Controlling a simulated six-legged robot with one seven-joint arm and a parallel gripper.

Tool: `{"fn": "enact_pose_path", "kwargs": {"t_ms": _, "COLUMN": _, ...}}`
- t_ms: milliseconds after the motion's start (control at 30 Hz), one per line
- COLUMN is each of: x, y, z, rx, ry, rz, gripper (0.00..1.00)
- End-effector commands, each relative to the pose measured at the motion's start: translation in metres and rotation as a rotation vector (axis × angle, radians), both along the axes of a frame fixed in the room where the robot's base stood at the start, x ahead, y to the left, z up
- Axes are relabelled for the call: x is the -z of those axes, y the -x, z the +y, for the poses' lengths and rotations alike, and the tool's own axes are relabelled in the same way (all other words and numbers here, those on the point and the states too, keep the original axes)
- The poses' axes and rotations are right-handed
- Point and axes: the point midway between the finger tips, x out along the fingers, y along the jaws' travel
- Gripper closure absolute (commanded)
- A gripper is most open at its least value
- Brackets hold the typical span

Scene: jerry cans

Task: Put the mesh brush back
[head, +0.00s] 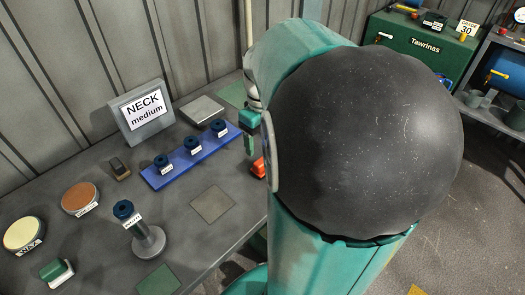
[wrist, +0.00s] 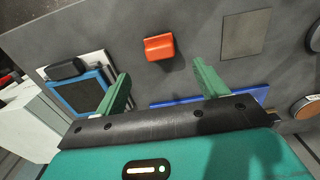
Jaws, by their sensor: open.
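My gripper (wrist: 161,71) is open, and nothing shows between its two green fingers. In the head view a green part of it (head: 250,132) shows at the left of my arm, by the right end of the blue rack. A black block-like object (wrist: 66,68), which may be the mesh brush, lies at the upper edge of a blue-framed dark panel (wrist: 78,92) left of my fingers in the wrist view. My arm seems to hide this in the head view. An orange block (wrist: 160,47) lies beyond the fingers; it shows partly in the head view (head: 258,168).
The blue rack (head: 165,180) holds several dark knobs. A NECK medium sign (head: 146,107), a small dark block (head: 120,169), a round-based stand (head: 148,243), two round pads and a green-topped block (head: 54,270) stand on the grey bench. A dark square (head: 212,204) is bare.

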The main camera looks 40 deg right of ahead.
Motion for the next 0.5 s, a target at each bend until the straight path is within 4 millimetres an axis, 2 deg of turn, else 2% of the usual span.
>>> {"fn": "enact_pose_path", "kwargs": {"t_ms": 100, "x": -0.016, "y": -0.001, "z": 0.0, "rx": 0.0, "ry": 0.002, "rz": -0.002, "gripper": 0.28}}
{"fn": "enact_pose_path", "kwargs": {"t_ms": 367, "x": -0.023, "y": -0.001, "z": 0.003, "rx": -0.001, "ry": 0.003, "rz": -0.003, "gripper": 0.28}}
{"fn": "enact_pose_path", "kwargs": {"t_ms": 467, "x": -0.029, "y": -0.003, "z": 0.019, "rx": -0.005, "ry": 0.021, "rz": -0.028, "gripper": 0.28}}
{"fn": "enact_pose_path", "kwargs": {"t_ms": 500, "x": -0.034, "y": -0.004, "z": 0.031, "rx": -0.006, "ry": 0.034, "rz": -0.046, "gripper": 0.28}}
